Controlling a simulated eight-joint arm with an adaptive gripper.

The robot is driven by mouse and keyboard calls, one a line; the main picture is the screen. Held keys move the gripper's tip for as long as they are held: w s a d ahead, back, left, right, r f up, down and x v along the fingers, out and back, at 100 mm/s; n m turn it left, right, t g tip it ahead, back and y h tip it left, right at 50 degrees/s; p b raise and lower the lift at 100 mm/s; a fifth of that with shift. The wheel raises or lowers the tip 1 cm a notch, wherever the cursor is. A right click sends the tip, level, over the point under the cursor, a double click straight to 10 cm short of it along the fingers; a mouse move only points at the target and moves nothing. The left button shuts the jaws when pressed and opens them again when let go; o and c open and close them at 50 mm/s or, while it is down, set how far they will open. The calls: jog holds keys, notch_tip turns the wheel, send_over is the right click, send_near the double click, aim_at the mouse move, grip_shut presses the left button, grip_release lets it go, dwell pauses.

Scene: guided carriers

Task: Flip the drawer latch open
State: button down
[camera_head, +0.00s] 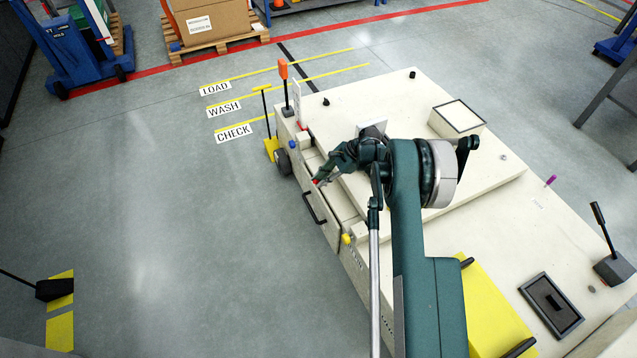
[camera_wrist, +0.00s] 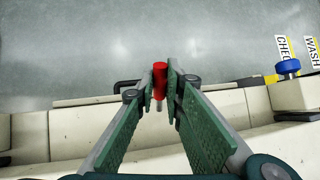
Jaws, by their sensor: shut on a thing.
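The red drawer latch (camera_wrist: 159,70) stands between my fingertips in the wrist view. My gripper (camera_wrist: 161,92) is shut on it, with one green finger on each side. In the head view a small bit of the red latch (camera_head: 316,181) shows at my gripper (camera_head: 321,180), at the cart's left edge. The cream drawer (camera_head: 330,222) with its black handle (camera_head: 313,208) is just below it in the picture. My wrist and arm hide part of the cart top there. How far the latch is turned cannot be told.
A blue knob (camera_wrist: 287,67) is to the right of the latch in the wrist view. An orange-topped lever (camera_head: 283,72) stands at the cart's far corner.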

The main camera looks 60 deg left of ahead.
jog(key=shift+w+r+g, duration=0.1)
jog(key=shift+w+g, duration=0.2)
jog(key=shift+g, duration=0.2)
jog(key=c, duration=2.4)
grip_release()
jog(key=shift+w+r, duration=0.15)
jog(key=shift+w, duration=0.05)
jog(key=v, duration=0.7)
jog(key=shift+w, duration=0.1)
